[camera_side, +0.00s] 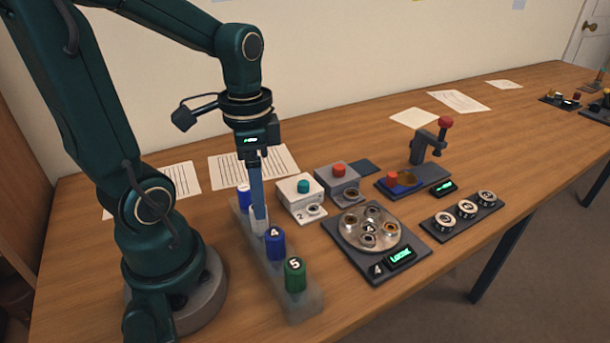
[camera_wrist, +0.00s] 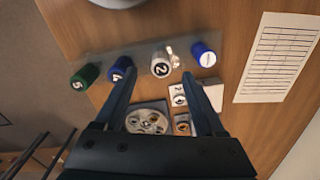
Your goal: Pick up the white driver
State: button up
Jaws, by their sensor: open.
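The white driver (camera_side: 258,217) stands in a pale grey rack (camera_side: 298,306), partly hidden by my gripper's finger in the side view. In the wrist view the white driver (camera_wrist: 161,68) shows its cap marked 2. My gripper (camera_side: 259,208) points straight down at it. In the wrist view the open fingertips of my gripper (camera_wrist: 159,76) lie on either side of the white driver, with visible gaps. The side view cannot show whether a finger touches it.
A blue driver marked 4 (camera_side: 275,244) and a green driver marked 5 (camera_side: 295,274) stand nearer the camera in the rack. Another blue driver (camera_side: 243,196) stands at its far end. A white box with a teal button (camera_side: 300,193) and a round turntable (camera_side: 369,230) lie to the right.

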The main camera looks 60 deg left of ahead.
aim_at(260, 226)
jog(key=shift+a+f, duration=0.15)
jog(key=shift+f, duration=2.5)
grip_shut()
